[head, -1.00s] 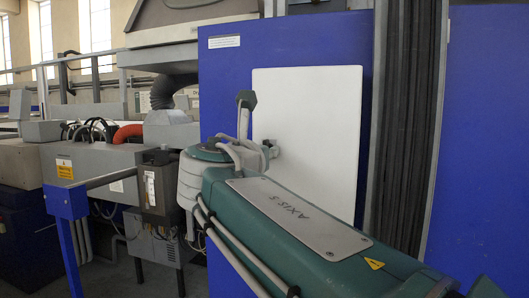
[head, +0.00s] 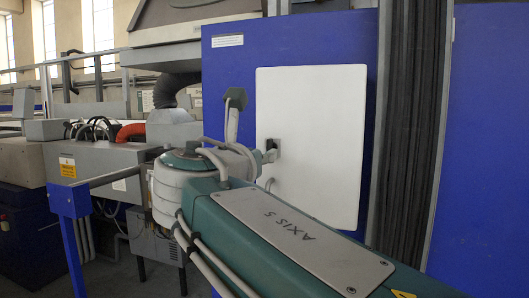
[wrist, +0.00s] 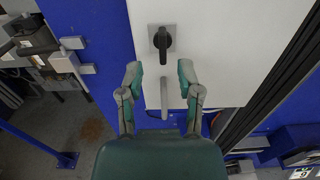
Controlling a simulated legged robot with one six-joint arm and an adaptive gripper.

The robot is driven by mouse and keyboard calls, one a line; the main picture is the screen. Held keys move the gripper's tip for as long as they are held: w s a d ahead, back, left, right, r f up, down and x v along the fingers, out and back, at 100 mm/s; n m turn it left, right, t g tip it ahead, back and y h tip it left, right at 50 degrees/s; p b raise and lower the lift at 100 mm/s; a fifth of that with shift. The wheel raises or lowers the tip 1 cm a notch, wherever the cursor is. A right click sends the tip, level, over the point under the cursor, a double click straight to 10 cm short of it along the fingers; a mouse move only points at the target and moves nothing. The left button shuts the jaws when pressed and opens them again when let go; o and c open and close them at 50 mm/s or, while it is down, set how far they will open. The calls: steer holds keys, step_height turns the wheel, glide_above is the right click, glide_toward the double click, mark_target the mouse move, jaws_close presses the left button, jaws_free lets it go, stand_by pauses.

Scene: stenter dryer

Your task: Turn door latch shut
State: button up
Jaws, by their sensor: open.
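The white door (head: 325,150) is a flat panel on a blue cabinet and looks closed. Its black door latch (wrist: 161,41) sits on a square grey plate, with the lever pointing down in the wrist view. The latch also shows as a small dark knob in the head view (head: 273,144). In the head view my arm hides most of the gripper.
The blue cabinet (head: 228,70) surrounds the door. A dark ribbed vertical strip (head: 409,120) stands to the right of the door. A rail on a blue post (head: 70,215) and grey machine boxes (head: 100,170) stand at the left.

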steer(key=v, duration=0.7)
steer(key=shift+s+a, duration=0.2)
steer(key=shift+s, duration=0.1)
steer(key=shift+f, duration=0.1)
steer(key=s+d+f+m+g+y, duration=0.15)
steer(key=d+f+m+g, duration=0.25)
steer(key=d+f+m, duration=0.5)
steer(key=s+d+f+m+g, duration=0.2)
steer(key=d+f+m+g, duration=0.4)
steer(key=f, duration=0.5)
steer(key=s+d+f+m+y, duration=0.2)
steer(key=s+f+m, duration=0.3)
steer(key=f+m, duration=0.2)
steer(key=s+d+f+m+g+y, duration=0.1)
steer(key=s+d+f+m+y, duration=0.1)
steer(key=s+f+m, duration=0.3)
step_height(320, 180, down, 3)
steer(key=m, duration=0.5)
steer(key=shift+s+y, duration=0.3)
steer(key=shift+y, duration=0.05)
